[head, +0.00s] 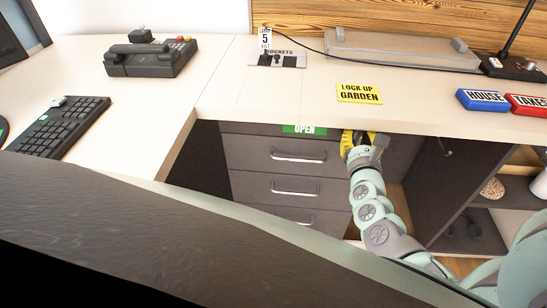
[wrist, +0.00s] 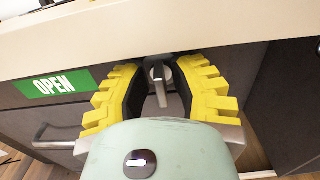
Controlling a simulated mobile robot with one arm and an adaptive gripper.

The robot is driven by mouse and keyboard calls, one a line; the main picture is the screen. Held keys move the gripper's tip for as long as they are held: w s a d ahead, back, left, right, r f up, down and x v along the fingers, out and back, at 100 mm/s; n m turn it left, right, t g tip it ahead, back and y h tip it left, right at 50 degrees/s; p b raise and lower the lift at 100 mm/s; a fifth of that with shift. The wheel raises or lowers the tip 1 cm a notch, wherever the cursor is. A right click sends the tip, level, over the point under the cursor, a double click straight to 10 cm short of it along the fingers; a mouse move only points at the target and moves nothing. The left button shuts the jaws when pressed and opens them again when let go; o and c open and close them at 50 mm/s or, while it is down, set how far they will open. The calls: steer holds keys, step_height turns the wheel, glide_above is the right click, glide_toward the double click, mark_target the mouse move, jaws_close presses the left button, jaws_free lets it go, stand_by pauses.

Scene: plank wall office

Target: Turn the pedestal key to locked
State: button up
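The grey drawer pedestal (head: 240,150) stands under the desk, with a green OPEN label (head: 304,130) on its top front strip. The label also shows in the wrist view (wrist: 52,84). The metal key (wrist: 158,82) sticks out of the front just under the desktop, right of the label, its bow hanging about straight down. My gripper (head: 356,139) is at the pedestal's top right corner. In the wrist view its yellow-padded fingers (wrist: 160,70) are open, one on each side of the key, with gaps showing. In the head view my gripper hides the key.
The desktop edge (wrist: 200,35) overhangs just above my fingers. A drawer handle (head: 298,158) lies left of my gripper. A dark cabinet door (head: 440,180) stands to the right. A yellow LOCK UP GARDEN sign (head: 359,94) lies on the desk above.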

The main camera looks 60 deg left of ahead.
jaws_close()
steer(key=shift+f, duration=0.1)
steer(key=shift+d+f+m+b, duration=0.1)
steer(key=shift+f+m+b, duration=0.1)
steer(key=shift+m+b, duration=0.7)
steer(key=shift+r+m, duration=0.15)
steer(key=shift+m, duration=0.55)
steer(key=shift+o, duration=1.5)
jaws_free()
steer(key=shift+r, duration=0.1)
